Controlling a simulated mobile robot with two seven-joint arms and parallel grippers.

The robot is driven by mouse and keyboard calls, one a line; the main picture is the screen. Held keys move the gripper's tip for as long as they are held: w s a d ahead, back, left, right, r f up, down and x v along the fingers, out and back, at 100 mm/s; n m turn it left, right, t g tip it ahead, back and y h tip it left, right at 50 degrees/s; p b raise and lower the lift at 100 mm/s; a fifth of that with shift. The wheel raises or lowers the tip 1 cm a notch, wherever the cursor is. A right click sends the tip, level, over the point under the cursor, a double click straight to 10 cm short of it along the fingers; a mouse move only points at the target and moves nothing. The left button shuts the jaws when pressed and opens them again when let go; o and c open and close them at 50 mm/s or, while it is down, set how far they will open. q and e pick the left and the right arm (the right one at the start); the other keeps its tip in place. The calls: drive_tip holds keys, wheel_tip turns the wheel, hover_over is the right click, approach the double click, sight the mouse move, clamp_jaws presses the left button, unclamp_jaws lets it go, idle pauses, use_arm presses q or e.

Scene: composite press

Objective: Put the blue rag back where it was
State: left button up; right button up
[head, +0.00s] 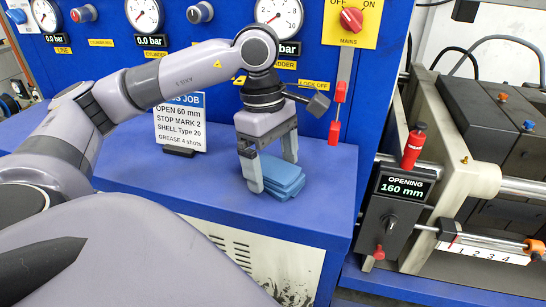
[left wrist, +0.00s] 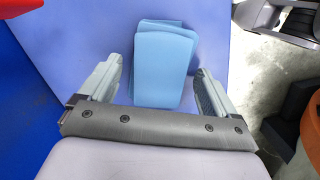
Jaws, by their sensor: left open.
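The blue rag (head: 278,175) is a folded light-blue stack lying on the blue console top (head: 225,200), near its right side. My left gripper (head: 272,175) is open and points down over the rag, its fingers on either side of it. In the left wrist view the rag (left wrist: 162,65) lies between and beyond the two open fingers (left wrist: 150,88), with a gap on each side. I cannot tell whether a finger touches it. My right gripper is not in view.
A job card (head: 180,122) stands on the console against the blue gauge panel (head: 110,55). The console's front-left top is partly covered by my arm.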

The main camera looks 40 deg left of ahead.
sight(265, 163)
use_arm(q)
wheel_tip(265, 163, up, 12)
drive_tip(key=a+p, duration=0.1)
drive_tip(key=p, duration=0.1)
drive_tip(key=shift+a+f, duration=0.15)
drive_tip(key=shift+a, duration=0.25)
drive_tip(key=shift+s+f, duration=0.1)
